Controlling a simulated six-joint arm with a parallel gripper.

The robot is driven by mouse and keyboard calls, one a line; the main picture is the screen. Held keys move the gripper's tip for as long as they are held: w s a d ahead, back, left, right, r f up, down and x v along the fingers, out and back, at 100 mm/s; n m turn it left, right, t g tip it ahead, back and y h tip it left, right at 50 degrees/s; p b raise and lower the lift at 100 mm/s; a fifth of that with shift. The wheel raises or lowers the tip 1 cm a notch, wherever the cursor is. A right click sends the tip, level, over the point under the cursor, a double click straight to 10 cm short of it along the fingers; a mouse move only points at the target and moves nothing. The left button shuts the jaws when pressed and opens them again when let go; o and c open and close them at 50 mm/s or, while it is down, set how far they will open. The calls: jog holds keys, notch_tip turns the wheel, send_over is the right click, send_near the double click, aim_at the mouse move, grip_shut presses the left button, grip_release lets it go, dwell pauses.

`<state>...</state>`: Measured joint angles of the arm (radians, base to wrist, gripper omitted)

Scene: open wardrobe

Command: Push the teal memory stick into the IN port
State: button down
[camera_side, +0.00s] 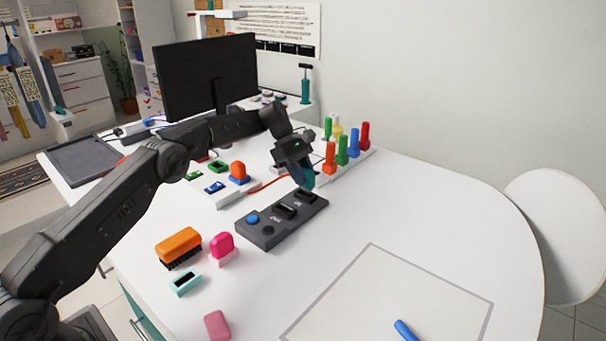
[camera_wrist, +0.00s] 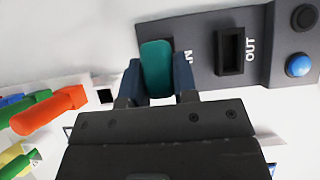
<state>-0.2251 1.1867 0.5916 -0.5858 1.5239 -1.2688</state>
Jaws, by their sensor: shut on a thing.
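My gripper (camera_side: 303,180) is shut on the teal memory stick (camera_side: 308,181). The stick also shows in the wrist view (camera_wrist: 157,68), upright between the two fingers (camera_wrist: 158,84). The dark grey port block (camera_side: 268,235) lies on the white table below. The stick is over the block's IN end, at the IN port (camera_side: 306,194). In the wrist view the stick covers the IN port and part of its label. I cannot tell whether the tip touches or has entered the port. The OUT port (camera_wrist: 229,52) is empty, beside the stick.
A blue button (camera_side: 252,218) is at the block's near end. Coloured handles (camera_side: 342,150) stand in a rack behind the gripper. An orange-topped piece (camera_side: 239,172) is to the left. An orange brush (camera_side: 178,245) and pink pieces lie in front.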

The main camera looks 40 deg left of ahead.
jog(key=shift+f, duration=1.4)
jog(key=c, duration=0.8)
grip_release()
jog(key=shift+r, duration=0.55)
jog(key=r, duration=0.3)
jog(key=shift+s+a+r, duration=0.15)
jog(key=shift+a+r, duration=0.1)
jog(key=shift+a, duration=0.1)
jog(key=s+a+r, duration=0.5)
jog(key=a+r, duration=0.1)
jog(key=a, duration=0.3)
jog(key=shift+s+a+r, duration=0.15)
jog(key=shift+s+r, duration=0.05)
jog(key=shift+s, duration=0.2)
